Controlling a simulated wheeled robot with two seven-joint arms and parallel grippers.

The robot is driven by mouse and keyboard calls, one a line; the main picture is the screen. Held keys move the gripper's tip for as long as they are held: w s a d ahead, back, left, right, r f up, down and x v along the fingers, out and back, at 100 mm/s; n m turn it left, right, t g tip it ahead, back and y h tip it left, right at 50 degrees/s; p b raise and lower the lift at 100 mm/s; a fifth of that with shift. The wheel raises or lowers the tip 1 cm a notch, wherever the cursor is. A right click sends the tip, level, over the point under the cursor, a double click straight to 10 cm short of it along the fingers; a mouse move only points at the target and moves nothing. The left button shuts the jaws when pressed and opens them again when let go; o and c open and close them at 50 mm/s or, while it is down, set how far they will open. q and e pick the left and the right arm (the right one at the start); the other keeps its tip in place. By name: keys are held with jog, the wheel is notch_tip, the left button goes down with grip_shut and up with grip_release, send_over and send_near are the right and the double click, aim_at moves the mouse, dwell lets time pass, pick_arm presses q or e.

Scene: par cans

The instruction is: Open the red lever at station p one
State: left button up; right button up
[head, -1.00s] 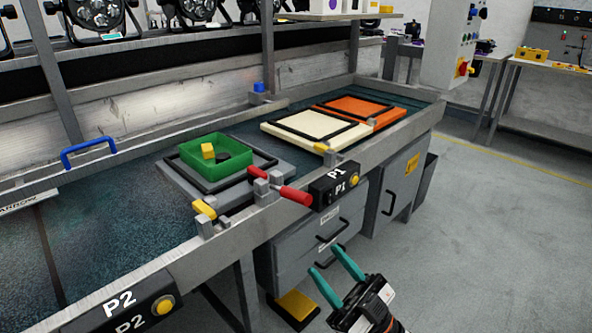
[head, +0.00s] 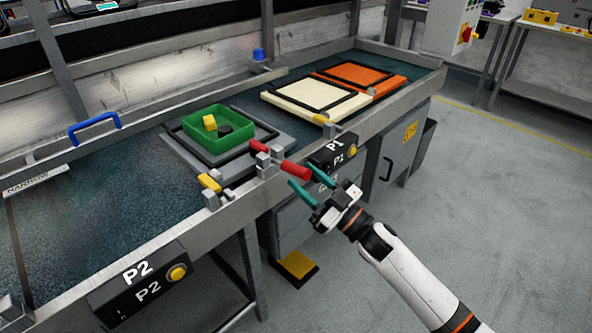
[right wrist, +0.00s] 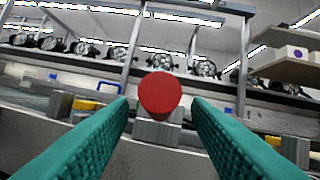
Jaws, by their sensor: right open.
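The red lever (head: 292,171) sticks out from a grey clamp block (head: 263,158) on the bench's front rail, just left of the black P1 box (head: 333,152). My right gripper (head: 303,187) is open and empty, with its teal fingers just in front of the lever and close to its end. In the right wrist view the lever's round red end (right wrist: 160,95) shows centred between the two spread fingers, ahead of them. I cannot tell any contact. My left gripper is not in view.
A green tray (head: 238,138) with a yellow block (head: 209,122) sits on a grey plate behind the lever. Cream (head: 273,98) and orange (head: 390,84) panels lie farther right. The P2 box (head: 140,285) is at the front left. The floor at right is clear.

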aim_at(296, 171)
jog(key=shift+x, duration=1.75)
grip_shut()
